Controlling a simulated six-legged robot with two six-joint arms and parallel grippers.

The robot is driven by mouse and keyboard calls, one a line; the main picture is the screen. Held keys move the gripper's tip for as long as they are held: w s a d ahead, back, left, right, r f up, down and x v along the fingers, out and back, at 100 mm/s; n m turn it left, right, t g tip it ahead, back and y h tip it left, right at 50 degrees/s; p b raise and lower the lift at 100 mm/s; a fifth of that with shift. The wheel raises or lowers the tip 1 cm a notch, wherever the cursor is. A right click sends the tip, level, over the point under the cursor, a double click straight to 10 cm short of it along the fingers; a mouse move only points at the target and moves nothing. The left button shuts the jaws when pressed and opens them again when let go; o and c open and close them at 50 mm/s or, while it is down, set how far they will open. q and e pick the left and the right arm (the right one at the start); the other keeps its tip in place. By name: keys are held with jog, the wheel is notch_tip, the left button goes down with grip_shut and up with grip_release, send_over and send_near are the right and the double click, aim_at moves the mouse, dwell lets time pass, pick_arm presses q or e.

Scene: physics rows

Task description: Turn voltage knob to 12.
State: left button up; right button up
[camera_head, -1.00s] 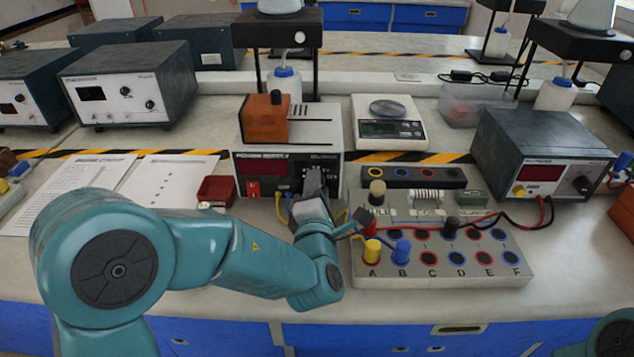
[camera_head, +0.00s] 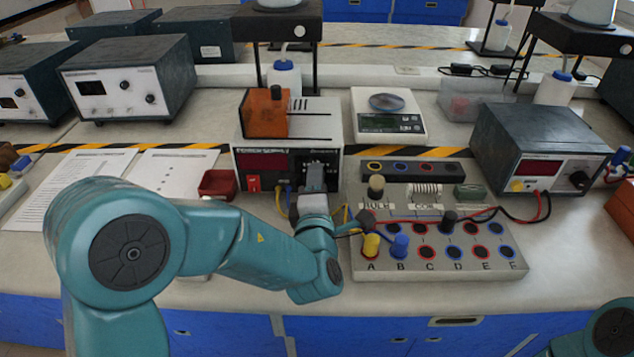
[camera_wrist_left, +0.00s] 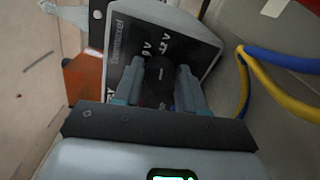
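The power supply (camera_head: 262,161) stands at the centre, with a dark front panel and a red switch. Its panel also shows in the left wrist view (camera_wrist_left: 120,45), tilted, with white voltage labels. The black voltage knob (camera_wrist_left: 158,82) sits there between the two fingers of my left gripper (camera_wrist_left: 160,84). In the head view, my left gripper (camera_head: 316,176) is at the right part of the panel and hides the knob. The fingers are apart on either side of the knob; whether they press on it is unclear. The knob's exact setting is not readable. My right gripper is out of view.
A terminal board (camera_head: 440,262) with a yellow and a blue plug is close right of my left gripper. Blue and yellow cables (camera_wrist_left: 265,75) run beside the panel. A red tray (camera_head: 217,184) and paper sheets (camera_head: 165,178) lie left.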

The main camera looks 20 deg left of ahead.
pick_arm(q)
jog(key=shift+o, duration=1.2)
jog(key=v, duration=1)
jog(key=shift+s+d+r, duration=0.1)
jog(key=shift+s+d, duration=0.05)
jog(key=shift+s, duration=0.05)
jog(key=s+b, duration=0.1)
jog(key=b, duration=0.1)
jog(key=s+b, duration=0.1)
jog(key=b, duration=0.1)
jog(key=s+f+b, duration=0.1)
jog(key=b, duration=0.1)
jog(key=shift+d, duration=0.35)
jog(key=shift+s+d+r+b, duration=0.2)
jog(key=shift+s+b, duration=0.1)
jog(key=shift+s, duration=0.2)
jog(key=shift+s+d+r+b, duration=0.15)
jog(key=shift+s+b, duration=0.1)
jog(key=shift+s, duration=0.6)
